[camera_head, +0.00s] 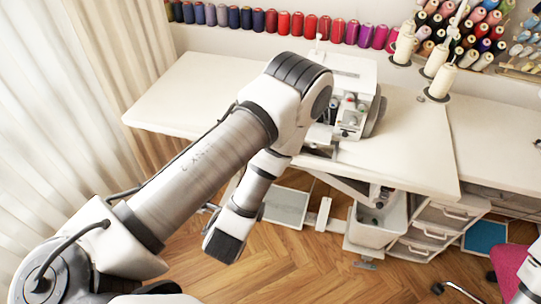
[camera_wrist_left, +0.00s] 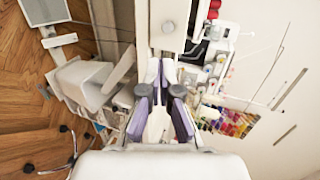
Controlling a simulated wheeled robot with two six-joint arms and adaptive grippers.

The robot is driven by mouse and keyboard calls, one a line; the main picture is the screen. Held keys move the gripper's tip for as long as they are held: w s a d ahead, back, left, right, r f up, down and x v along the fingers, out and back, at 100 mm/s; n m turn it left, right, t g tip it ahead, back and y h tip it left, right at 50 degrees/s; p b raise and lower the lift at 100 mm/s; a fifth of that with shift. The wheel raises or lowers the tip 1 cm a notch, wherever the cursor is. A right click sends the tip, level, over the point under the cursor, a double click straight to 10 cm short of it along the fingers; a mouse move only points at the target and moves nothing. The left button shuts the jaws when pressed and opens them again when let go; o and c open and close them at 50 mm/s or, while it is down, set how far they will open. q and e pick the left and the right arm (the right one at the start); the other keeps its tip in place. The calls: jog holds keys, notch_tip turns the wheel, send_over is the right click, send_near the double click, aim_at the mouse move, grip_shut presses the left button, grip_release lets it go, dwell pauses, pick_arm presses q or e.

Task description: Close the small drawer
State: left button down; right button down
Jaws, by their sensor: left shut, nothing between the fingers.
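The white table (camera_head: 420,155) carries a sewing machine (camera_head: 350,115) and thread cones (camera_head: 440,83). Under it are an open white bin (camera_head: 378,222) and a drawer unit (camera_head: 440,215). A pink chair (camera_head: 510,266) stands at right. Wooden floor (camera_head: 300,265) is free in front.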

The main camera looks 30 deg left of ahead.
pick_arm(q)
jog(key=r+b+x, duration=0.1)
jog(key=b+x, duration=0.6)
jog(key=x, duration=0.6)
jog(key=shift+w+b, duration=0.35)
jog(key=shift+w, duration=0.3)
jog(key=shift+f, duration=0.1)
jog(key=w+a, duration=0.1)
jog(key=w, duration=0.3)
jog(key=w+a, duration=0.1)
jog(key=w, duration=0.4)
jog(key=w+a, duration=0.1)
jog(key=w, duration=0.4)
jog(key=shift+w+a+f+b, duration=0.1)
jog(key=shift+a+b, duration=0.05)
jog(key=shift+b, duration=0.2)
jog(key=shift+r, duration=0.2)
